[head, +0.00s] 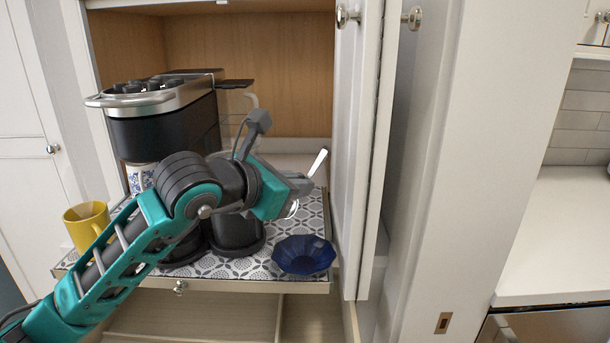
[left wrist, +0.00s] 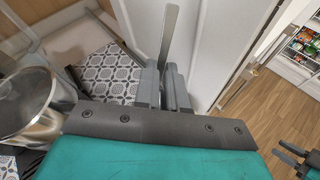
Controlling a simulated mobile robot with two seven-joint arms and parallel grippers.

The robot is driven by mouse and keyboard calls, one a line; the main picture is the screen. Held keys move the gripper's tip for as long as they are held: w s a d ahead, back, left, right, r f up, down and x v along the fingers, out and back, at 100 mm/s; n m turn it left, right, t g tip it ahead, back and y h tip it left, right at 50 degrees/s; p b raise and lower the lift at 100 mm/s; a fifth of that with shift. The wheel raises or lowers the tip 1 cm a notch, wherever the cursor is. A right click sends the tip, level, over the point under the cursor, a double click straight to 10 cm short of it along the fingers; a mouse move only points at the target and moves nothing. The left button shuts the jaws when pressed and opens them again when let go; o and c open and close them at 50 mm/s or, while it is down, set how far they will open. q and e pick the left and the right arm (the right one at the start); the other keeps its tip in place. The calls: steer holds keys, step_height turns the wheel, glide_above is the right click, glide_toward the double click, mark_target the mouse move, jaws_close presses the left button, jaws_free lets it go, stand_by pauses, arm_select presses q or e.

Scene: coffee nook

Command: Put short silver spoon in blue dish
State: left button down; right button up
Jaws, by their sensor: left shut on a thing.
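The short silver spoon (head: 318,163) is in my left gripper (head: 300,184), which is shut on it. The spoon sticks up past the fingers, tilted to the right in the head view. In the left wrist view the spoon (left wrist: 170,35) stands up from between the fingers (left wrist: 167,85); its lower part is hidden by them. The blue dish (head: 304,255) sits at the front right corner of the patterned shelf, below my left gripper. The dish looks empty. My right gripper (left wrist: 292,155) shows small at the lower right of the left wrist view, its fingers apart.
A black and silver coffee machine (head: 160,125) stands on the patterned pull-out shelf (head: 210,268), partly behind my arm. A yellow mug (head: 87,226) is at the left. The open white cabinet door (head: 352,150) stands close to the right of my gripper and the dish.

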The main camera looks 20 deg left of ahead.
arm_select(q)
steer(key=shift+s+f+b, duration=0.1)
steer(key=shift+f+b, duration=0.25)
steer(key=shift+f, duration=0.2)
steer(key=shift+f+b, duration=2.15)
steer(key=shift+f, duration=1.45)
steer(key=c, duration=1.1)
jaws_free()
step_height(320, 180, up, 7)
steer(key=p, duration=0.4)
